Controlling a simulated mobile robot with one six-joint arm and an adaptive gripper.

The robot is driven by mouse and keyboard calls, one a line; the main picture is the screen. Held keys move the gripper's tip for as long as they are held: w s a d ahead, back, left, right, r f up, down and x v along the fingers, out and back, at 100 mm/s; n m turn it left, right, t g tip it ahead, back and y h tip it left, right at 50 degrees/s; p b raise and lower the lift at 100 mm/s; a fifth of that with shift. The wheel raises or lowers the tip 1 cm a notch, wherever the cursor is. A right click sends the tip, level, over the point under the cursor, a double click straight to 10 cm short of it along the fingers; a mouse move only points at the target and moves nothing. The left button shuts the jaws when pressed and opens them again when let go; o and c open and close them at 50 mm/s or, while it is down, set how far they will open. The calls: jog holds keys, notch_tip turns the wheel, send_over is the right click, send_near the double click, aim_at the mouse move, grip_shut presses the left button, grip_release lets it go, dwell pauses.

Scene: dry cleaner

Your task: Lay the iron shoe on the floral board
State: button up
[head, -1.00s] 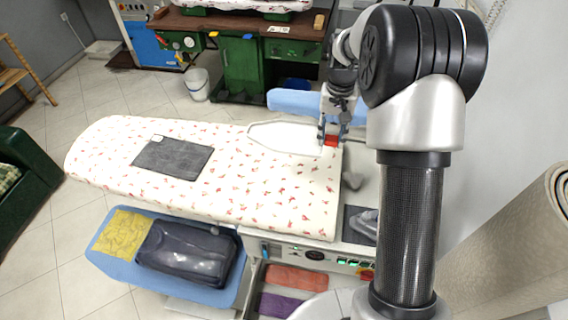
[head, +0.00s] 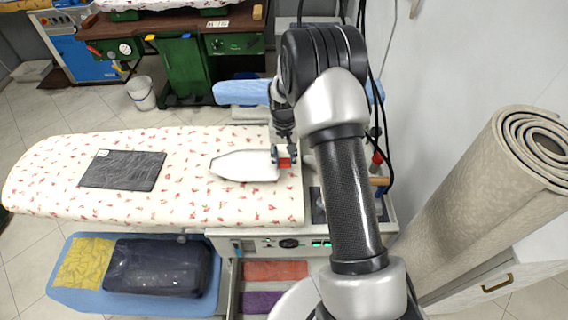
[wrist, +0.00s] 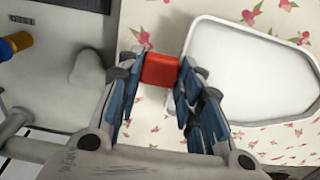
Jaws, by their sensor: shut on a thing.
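The iron shoe (head: 243,166) is a white, pointed plate with a thin rim and a red block at its right end. In the head view it is over the right part of the floral board (head: 110,205), its tip pointing left. My gripper (head: 285,160) is shut on the red block. In the wrist view my gripper (wrist: 157,95) has its fingers on both sides of the red block, and the white shoe (wrist: 250,75) extends to the right. I cannot tell whether the shoe touches the board.
A dark grey cloth (head: 123,170) lies on the board's left half. A blue lower board (head: 62,295) holds a yellow cloth and a dark packed bag. A rolled beige carpet (head: 480,190) stands at the right. The board between cloth and shoe is clear.

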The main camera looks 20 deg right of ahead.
jog(key=shift+f, duration=1.4)
jog(key=shift+f, duration=0.15)
jog(key=o, duration=1.1)
